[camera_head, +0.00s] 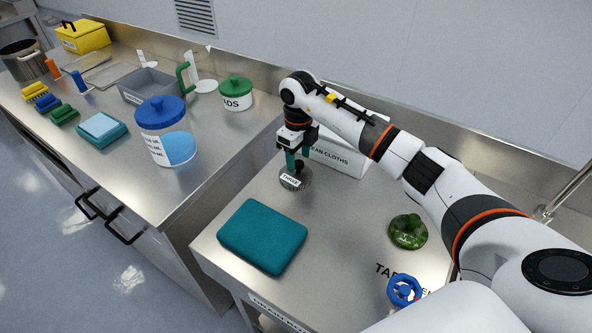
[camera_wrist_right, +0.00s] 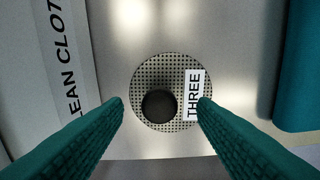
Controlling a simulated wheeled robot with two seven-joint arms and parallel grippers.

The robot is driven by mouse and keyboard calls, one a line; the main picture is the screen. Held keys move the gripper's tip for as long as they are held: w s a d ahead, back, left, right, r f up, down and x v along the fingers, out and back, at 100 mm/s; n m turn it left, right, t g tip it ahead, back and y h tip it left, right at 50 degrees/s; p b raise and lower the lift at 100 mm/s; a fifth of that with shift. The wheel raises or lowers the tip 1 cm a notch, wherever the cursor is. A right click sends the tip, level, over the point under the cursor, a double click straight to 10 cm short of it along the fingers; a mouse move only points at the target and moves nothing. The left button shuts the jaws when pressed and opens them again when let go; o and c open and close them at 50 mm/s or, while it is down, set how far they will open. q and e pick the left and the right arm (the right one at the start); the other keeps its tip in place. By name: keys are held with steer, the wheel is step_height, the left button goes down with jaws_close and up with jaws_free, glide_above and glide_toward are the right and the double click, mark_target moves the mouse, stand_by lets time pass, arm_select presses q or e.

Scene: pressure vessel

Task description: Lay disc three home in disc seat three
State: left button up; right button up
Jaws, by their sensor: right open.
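Disc three (camera_head: 296,181), a round perforated metal disc with a white THREE label, lies on the steel worktop beside the clean cloths box. In the right wrist view the disc (camera_wrist_right: 172,72) shows whole, with a dark round knob (camera_wrist_right: 159,105) standing on it. My right gripper (camera_head: 292,168) points down over the disc. Its teal fingers (camera_wrist_right: 162,103) are open, one on each side of the knob and apart from it. I cannot make out disc seat three in these views. My left gripper is not in view.
The white clean cloths box (camera_head: 338,155) stands close behind the gripper. A teal pad (camera_head: 262,236) lies in front of the disc. A green knobbed piece (camera_head: 407,232) and a blue handwheel (camera_head: 404,291) are at the right. A blue-lidded jar (camera_head: 167,135) stands on the left counter.

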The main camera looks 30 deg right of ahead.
steer(key=shift+f, duration=0.65)
jaws_close()
steer(key=shift+r, duration=0.1)
